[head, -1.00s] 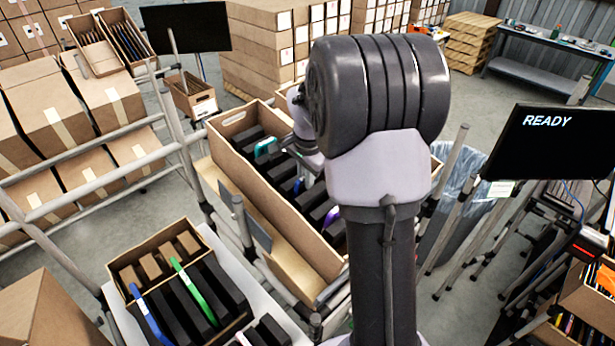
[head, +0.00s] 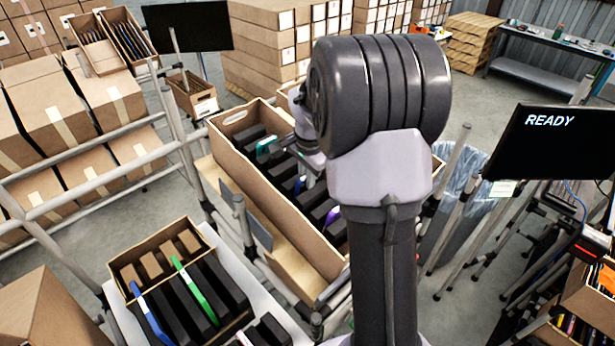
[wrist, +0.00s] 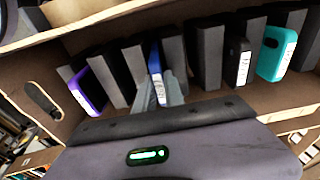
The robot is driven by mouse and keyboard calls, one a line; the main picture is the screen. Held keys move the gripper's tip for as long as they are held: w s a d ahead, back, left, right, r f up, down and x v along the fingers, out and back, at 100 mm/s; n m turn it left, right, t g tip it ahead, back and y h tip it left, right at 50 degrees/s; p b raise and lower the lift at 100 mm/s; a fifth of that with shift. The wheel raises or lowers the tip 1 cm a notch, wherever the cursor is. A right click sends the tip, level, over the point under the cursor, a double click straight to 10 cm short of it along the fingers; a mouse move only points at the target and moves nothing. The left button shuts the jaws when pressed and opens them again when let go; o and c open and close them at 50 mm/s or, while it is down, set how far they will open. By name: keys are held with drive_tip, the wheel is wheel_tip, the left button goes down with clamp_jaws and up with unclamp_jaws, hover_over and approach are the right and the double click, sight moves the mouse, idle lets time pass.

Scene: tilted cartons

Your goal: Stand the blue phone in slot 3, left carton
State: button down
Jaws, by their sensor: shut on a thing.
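The blue phone (wrist: 155,62) stands between dark foam dividers in a long cardboard carton (wrist: 45,60), its white label facing the wrist camera. My gripper (wrist: 158,93) is shut on it, with a pale finger on each side of its lower part. Its bottom end is hidden by the fingers. In the head view the same carton (head: 268,205) stands at the centre, and a bit of blue (head: 299,186) shows among its dividers. My arm hides the gripper and part of the carton there. I cannot tell the slot number.
The same carton holds a purple phone (wrist: 88,92), a black phone (wrist: 238,62) and a teal phone (wrist: 276,53). A smaller carton (head: 128,277) at lower left holds a blue item (head: 150,316) and a green one (head: 193,291). Rack poles and a monitor (head: 550,145) stand around.

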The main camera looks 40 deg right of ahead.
drive_tip(key=c, duration=1.3)
unclamp_jaws()
drive_tip(key=shift+c, duration=0.2)
drive_tip(key=p+v, duration=0.2)
drive_tip(key=v, duration=1.5)
drive_tip(key=shift+r, duration=0.25)
drive_tip(key=p+v, duration=0.5)
drive_tip(key=v, duration=0.2)
drive_tip(key=shift+d+p, duration=0.3)
